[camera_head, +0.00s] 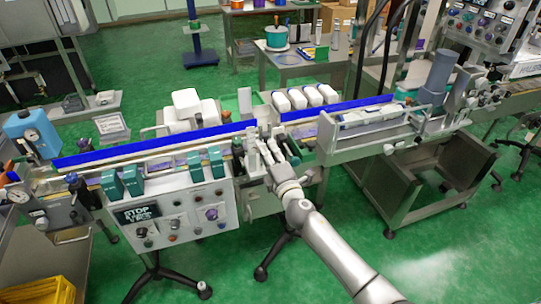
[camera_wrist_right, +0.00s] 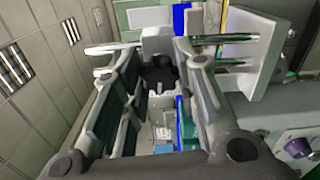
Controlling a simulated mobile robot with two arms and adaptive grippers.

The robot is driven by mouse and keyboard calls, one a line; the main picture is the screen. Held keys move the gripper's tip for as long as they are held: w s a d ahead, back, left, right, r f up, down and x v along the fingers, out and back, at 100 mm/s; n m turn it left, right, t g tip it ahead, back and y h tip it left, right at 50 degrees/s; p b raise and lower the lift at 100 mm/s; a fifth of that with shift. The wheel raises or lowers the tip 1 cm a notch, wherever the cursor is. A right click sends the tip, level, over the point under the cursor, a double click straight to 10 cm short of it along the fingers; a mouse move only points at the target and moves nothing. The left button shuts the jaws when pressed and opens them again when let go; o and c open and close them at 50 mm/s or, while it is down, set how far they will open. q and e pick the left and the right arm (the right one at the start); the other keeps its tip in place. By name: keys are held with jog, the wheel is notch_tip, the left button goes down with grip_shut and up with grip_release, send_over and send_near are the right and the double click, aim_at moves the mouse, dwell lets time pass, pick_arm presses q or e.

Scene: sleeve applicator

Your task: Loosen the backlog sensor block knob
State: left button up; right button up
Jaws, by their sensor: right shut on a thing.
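In the right wrist view a black lobed knob (camera_wrist_right: 158,73) sits between the two fingers of my right gripper (camera_wrist_right: 161,60). A pale grey block (camera_wrist_right: 156,42) is directly behind it, and I take this to be the sensor block with its knob. My right gripper is shut on the knob. In the head view my right gripper (camera_head: 268,157) reaches in from the lower right to the front side of the conveyor, near the gap between its two blue-railed sections. There the fingers hide the knob. My left gripper is not in view.
The control panel (camera_head: 185,213) with several knobs stands left of my right gripper. Dark green boxes (camera_head: 112,187) stand along the front of the conveyor.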

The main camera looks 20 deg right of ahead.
jog(key=n+p, duration=0.1)
jog(key=n, duration=1)
jog(key=shift+f+p, duration=0.1)
jog(key=shift+p, duration=0.3)
jog(key=o, duration=1.1)
jog(key=shift+c, duration=0.2)
jog(key=shift+s, duration=0.1)
jog(key=s, duration=1.2)
jog(key=shift+d, duration=0.2)
